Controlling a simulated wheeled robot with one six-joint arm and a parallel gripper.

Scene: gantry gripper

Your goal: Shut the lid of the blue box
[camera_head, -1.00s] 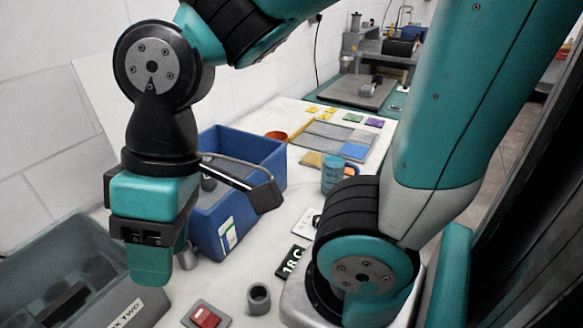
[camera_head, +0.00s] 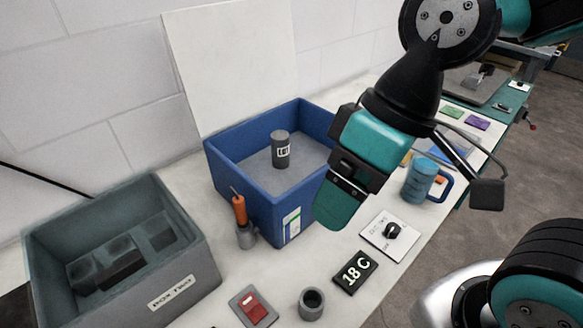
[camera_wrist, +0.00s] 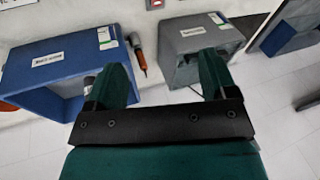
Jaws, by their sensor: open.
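The blue box (camera_head: 262,209) stands open on the pale table, with a dark grey cylinder (camera_head: 281,150) upright inside. A large pale panel (camera_head: 235,62) rises upright along its back rim and appears to be the raised lid; the hinge is not clear. My gripper (camera_head: 338,207) is open and empty, pointing down above the table at the box's right front corner; only one finger shows clearly here. In the wrist view both fingers of my gripper (camera_wrist: 160,78) are spread apart, and the blue box (camera_wrist: 62,58) lies to the left. No lid is seen there.
A grey box (camera_head: 185,285) stands left of the blue box. An orange-handled tool in a holder (camera_head: 241,218) stands close to the blue box's front. A blue mug (camera_head: 420,180), an 18 C sign (camera_head: 356,272), a red switch (camera_head: 253,307) and a small cup (camera_head: 312,303) are nearby.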

